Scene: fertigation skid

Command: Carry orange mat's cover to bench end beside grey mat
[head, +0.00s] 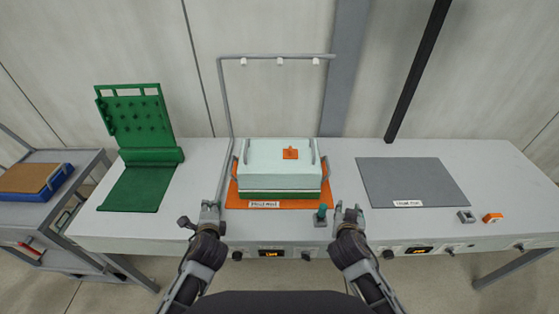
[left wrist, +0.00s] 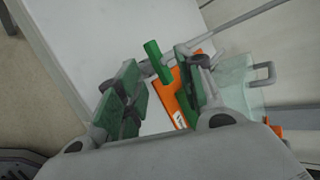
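The cover (head: 275,160) is a pale, slightly see-through box with upright grey handles at its left and right sides and an orange patch on top. It sits over a green base (head: 280,195) on the orange mat (head: 300,204). The grey mat (head: 410,180) lies flat and bare to the right. My left gripper (head: 210,212) is open and empty, in front and left of the cover, apart from it. In the left wrist view its fingers (left wrist: 158,92) stand apart, with part of the cover (left wrist: 240,95) beyond. My right gripper (head: 348,213) looks open and empty, front right of the cover.
A grey pipe frame (head: 222,110) rises left of the cover and arches over it. A green pegged stand (head: 140,125) is at left. Small grey (head: 466,216) and orange (head: 493,218) blocks sit front right; the right bench end is otherwise clear.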

